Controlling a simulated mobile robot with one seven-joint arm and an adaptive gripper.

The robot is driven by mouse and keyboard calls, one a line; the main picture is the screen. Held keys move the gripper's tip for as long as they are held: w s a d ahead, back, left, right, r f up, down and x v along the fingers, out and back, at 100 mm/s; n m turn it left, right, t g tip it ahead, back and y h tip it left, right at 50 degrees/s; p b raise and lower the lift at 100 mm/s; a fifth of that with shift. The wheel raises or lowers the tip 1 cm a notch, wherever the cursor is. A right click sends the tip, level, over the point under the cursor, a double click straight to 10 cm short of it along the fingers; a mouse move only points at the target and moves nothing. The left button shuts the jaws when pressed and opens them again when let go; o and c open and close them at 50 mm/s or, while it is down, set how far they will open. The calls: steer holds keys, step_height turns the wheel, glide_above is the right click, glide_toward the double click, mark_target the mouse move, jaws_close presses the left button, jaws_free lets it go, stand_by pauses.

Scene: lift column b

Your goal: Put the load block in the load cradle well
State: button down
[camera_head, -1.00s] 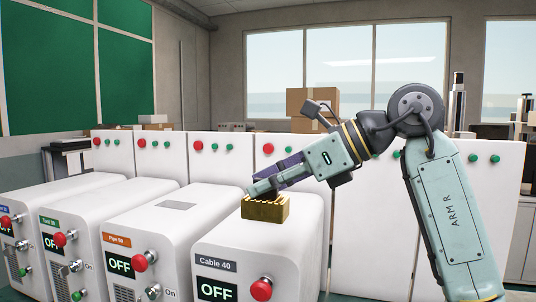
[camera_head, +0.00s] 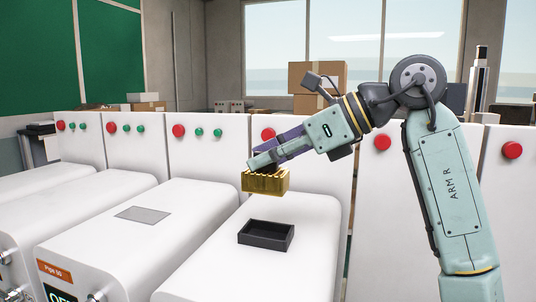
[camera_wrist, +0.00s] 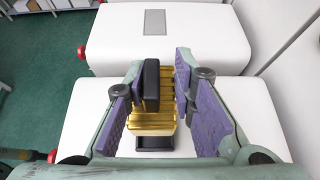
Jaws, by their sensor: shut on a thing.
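The load block is a gold ribbed block (camera_head: 265,181) with a black upright grip piece (camera_wrist: 151,84) on top. My gripper (camera_head: 262,160) is shut on it and holds it in the air. The load cradle well is a black open-topped rectangular tray (camera_head: 266,246) on top of a white cabinet. It looks empty in the head view. The block hangs above the well, with a clear gap between them in the head view. In the wrist view, the purple-padded fingers flank the grip piece, and the block (camera_wrist: 155,120) hides most of the well (camera_wrist: 155,148).
The well's white cabinet (camera_head: 215,255) has bare top around the tray. To its left, another white cabinet (camera_head: 100,215) carries a flat grey plate (camera_head: 143,214). A row of white panels with red and green buttons (camera_head: 210,145) stands behind.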

mark_target(269, 190)
steer(key=shift+d+r+p, duration=0.1)
steer(key=shift+p, duration=0.2)
steer(key=shift+f+b, duration=2.2)
steer(key=shift+f, duration=0.85)
steer(key=shift+f+b, duration=0.8)
steer(key=shift+f, duration=0.65)
steer(key=c, duration=1.3)
jaws_free()
steer(key=v, duration=1.2)
steer(key=shift+s, duration=0.1)
